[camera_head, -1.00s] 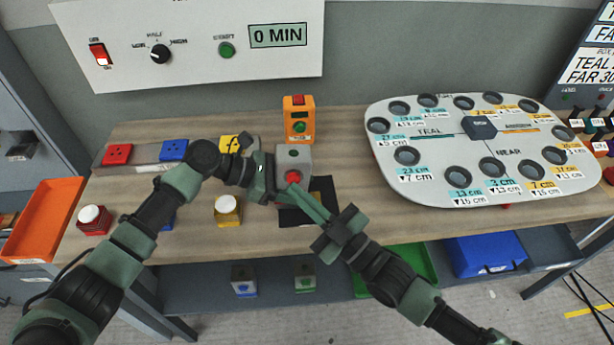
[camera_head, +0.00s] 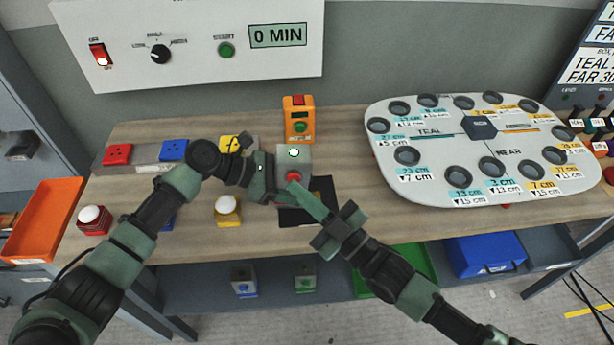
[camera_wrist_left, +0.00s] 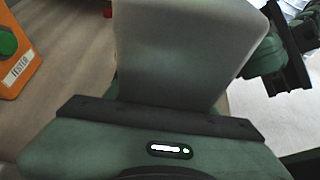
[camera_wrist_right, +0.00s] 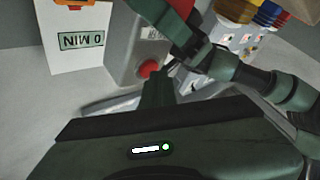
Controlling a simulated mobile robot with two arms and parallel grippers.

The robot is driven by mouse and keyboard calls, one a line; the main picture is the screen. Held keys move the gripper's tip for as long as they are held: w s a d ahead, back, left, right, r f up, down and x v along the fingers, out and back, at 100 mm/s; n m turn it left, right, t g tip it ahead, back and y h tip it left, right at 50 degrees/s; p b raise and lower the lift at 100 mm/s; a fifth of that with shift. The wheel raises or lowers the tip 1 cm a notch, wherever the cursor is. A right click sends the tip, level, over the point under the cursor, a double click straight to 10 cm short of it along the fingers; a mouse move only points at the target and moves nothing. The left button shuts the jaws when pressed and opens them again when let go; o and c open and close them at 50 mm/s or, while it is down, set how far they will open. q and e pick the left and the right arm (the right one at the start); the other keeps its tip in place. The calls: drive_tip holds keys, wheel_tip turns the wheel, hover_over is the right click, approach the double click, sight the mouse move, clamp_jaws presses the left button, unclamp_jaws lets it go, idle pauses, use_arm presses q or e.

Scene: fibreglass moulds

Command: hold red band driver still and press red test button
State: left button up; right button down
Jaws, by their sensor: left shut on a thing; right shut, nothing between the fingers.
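The driver is a grey box (camera_head: 303,158) on the bench, with a red button (camera_head: 293,177) on its front and a round light on top that glows white. I cannot make out a red band on it. My left gripper (camera_head: 270,178) is shut on the box from the left; the box fills the left wrist view (camera_wrist_left: 185,50). My right gripper (camera_head: 298,187) is shut and empty, its tips at the red button from the front right. The right wrist view shows the button (camera_wrist_right: 148,68) just beyond the tips; contact is hard to tell.
An orange tester (camera_head: 298,118) stands behind the box, and a black mat (camera_head: 322,205) lies in front. A strip with red, blue and yellow sockets (camera_head: 145,168) lies left. White-domed red (camera_head: 93,220) and yellow (camera_head: 228,212) units stand nearby. A grey holed board (camera_head: 430,165) fills the right.

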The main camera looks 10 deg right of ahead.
drive_tip(key=shift+s, duration=0.35)
drive_tip(key=s, duration=0.6)
idle(0.4)
use_arm(q)
drive_tip(key=o, duration=1.1)
drive_tip(key=shift+c, duration=0.2)
